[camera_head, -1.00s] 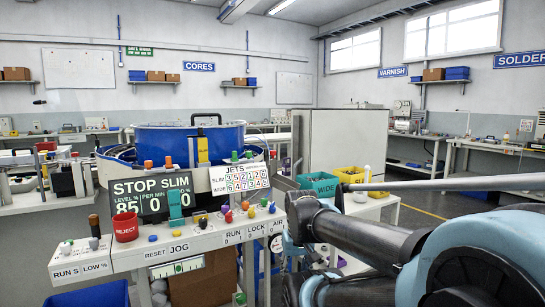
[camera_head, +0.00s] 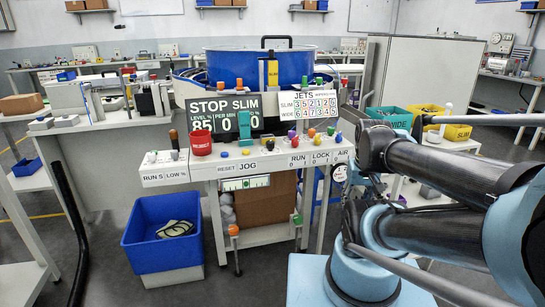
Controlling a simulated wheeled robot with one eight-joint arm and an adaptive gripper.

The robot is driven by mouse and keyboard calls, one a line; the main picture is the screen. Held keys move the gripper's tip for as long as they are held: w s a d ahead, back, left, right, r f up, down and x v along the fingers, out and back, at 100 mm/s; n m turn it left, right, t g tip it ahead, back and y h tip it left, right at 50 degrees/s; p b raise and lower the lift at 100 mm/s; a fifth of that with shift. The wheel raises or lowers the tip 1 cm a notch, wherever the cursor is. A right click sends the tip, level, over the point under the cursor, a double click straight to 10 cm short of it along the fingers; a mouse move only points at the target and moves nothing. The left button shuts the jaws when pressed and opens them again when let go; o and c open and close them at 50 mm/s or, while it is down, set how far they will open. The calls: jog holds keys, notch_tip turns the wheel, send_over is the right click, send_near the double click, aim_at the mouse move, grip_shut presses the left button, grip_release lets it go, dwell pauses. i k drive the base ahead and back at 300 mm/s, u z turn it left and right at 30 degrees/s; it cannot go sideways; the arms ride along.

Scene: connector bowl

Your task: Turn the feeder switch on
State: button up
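A white control panel (camera_head: 270,157) stands in front of a large blue feeder bowl (camera_head: 255,66). No label reads "feeder", so I cannot tell which control is the feeder switch. The front edge is marked RUN, LOCK and AIR at the right, RESET and JOG in the middle, RUN S and LOW % at the left. A brown-topped lever (camera_head: 174,140) stands upright at the left end. The dark display (camera_head: 222,112) reads STOP SLIM, with 85, 0 and 0 below. My arm reaches in from the right; I cannot make out my gripper's fingers.
A red REJECT cup (camera_head: 201,143) stands on the panel. A blue bin (camera_head: 165,235) is on the floor at left. Green (camera_head: 388,116) and yellow (camera_head: 457,130) bins stand right, partly behind my arm. A bench edge shows at lower left. Floor before the panel is partly clear.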

aim_at(295, 142)
jog(key=u, duration=0.75)
jog(key=k, duration=0.8)
jog(key=z, duration=0.65)
